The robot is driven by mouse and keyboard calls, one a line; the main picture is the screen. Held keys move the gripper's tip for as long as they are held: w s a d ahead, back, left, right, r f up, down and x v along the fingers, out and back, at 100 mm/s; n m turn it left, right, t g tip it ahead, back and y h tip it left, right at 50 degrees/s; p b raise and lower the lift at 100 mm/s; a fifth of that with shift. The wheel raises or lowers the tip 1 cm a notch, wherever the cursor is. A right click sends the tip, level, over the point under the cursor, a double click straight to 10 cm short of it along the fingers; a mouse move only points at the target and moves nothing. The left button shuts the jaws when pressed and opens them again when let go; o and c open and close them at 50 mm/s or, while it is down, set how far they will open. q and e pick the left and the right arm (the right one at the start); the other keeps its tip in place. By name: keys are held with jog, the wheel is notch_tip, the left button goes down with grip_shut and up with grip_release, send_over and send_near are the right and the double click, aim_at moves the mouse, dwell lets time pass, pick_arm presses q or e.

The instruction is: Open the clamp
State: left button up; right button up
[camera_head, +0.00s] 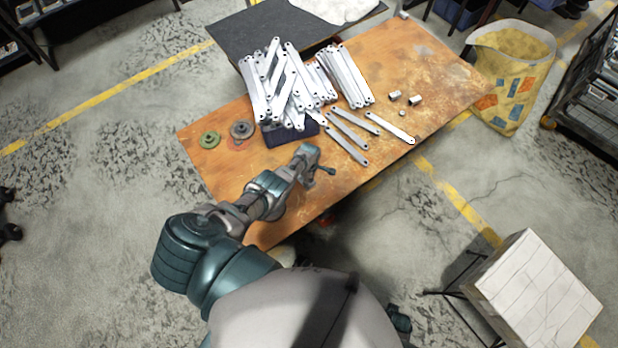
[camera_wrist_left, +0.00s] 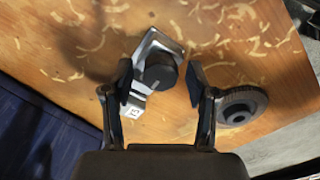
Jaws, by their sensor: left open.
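A metal clamp (camera_wrist_left: 158,40) with a round black knob (camera_wrist_left: 160,71) lies on the wooden table in the left wrist view. A pale block with dark marking (camera_wrist_left: 134,107) sits at its near side. My left gripper (camera_wrist_left: 160,83) is open, with its fingers on either side of the knob. The left finger looks close to the clamp's body; I cannot tell whether it touches. In the head view my left gripper (camera_head: 312,163) is low over the table's near edge, and I cannot make out the clamp there. My right gripper is not in view.
A dark ribbed disc (camera_wrist_left: 237,107) lies right of my fingers, near the table edge. A blue bin (camera_head: 284,138) heaped with galvanized brackets (camera_head: 288,85) stands behind my gripper. Loose brackets (camera_head: 390,128) lie to its right. Green (camera_head: 209,139) and grey (camera_head: 242,129) round parts lie left.

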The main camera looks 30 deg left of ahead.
pick_arm(q)
jog(key=m, duration=0.9)
jog(key=shift+m, duration=0.3)
jog(key=m, duration=0.8)
jog(key=shift+c, duration=0.2)
jog(key=c, duration=1)
jog(key=shift+c, duration=0.2)
